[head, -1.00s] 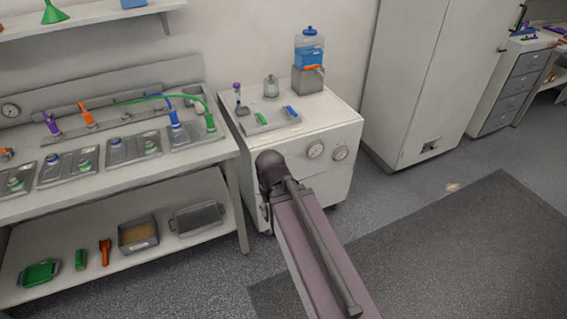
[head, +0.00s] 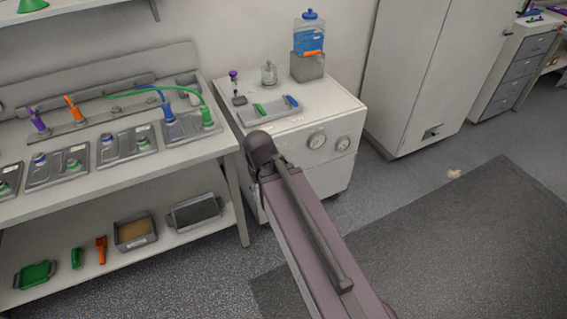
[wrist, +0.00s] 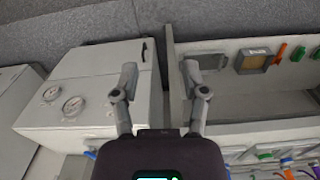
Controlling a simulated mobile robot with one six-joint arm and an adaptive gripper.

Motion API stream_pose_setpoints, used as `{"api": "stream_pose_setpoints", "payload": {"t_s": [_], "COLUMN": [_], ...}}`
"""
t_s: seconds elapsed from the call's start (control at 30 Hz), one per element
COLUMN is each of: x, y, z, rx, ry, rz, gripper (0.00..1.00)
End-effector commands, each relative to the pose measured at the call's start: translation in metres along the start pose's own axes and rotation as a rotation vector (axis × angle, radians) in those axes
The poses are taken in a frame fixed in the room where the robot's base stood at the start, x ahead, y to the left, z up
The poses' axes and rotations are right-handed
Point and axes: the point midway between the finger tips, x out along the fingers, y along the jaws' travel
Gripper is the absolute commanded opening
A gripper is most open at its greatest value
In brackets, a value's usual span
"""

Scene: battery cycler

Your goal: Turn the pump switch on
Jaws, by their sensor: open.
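The white pump cabinet (head: 312,173) stands right of the bench, with two round gauges (head: 317,140) on its front. In the wrist view the cabinet (wrist: 95,75) is at the left, seen from another side, with its gauges (wrist: 73,106) at lower left. A small dark upright part (wrist: 144,52) sits near its edge; I cannot tell whether it is the pump switch. My gripper (wrist: 158,78) is open and empty, its fingers spread over the gap between cabinet and bench. In the head view my arm hides the gripper and part of the cabinet front.
The bench (head: 190,160) with trays and tubes stands close left of the cabinet. Its lower shelf (head: 150,252) holds bins. A blue-liquid container (head: 309,40), a glass bottle (head: 269,73) and a tray (head: 285,112) stand on the cabinet. Floor (head: 440,240) is open at right.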

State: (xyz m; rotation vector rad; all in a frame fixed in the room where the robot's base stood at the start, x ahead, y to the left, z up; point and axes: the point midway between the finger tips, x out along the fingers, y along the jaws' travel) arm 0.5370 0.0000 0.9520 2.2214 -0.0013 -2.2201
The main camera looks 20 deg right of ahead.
Motion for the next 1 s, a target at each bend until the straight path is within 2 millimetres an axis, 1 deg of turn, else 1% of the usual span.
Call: {"api": "stream_pose_setpoints", "payload": {"t_s": [0.03,0.07,0.1,0.17,0.2,0.37,0.57,0.8,1.0], "x": [0.000,0.000,0.000,0.001,0.002,0.013,0.041,0.080,0.108], "y": [0.000,0.000,0.000,0.000,0.000,-0.001,-0.008,-0.011,-0.011], "z": [0.000,0.000,0.000,-0.001,-0.001,-0.006,-0.020,-0.046,-0.069], "rx": [0.000,0.000,0.000,0.000,0.000,-0.001,-0.006,0.004,0.025], "ry": [0.000,0.000,0.000,0.001,0.003,0.022,0.079,0.192,0.298], "rz": [0.000,0.000,0.000,-0.002,-0.004,-0.030,-0.106,-0.237,-0.344], "gripper": [0.57,0.63,0.75,0.93,1.00,1.00,1.00,1.00,1.00]}}
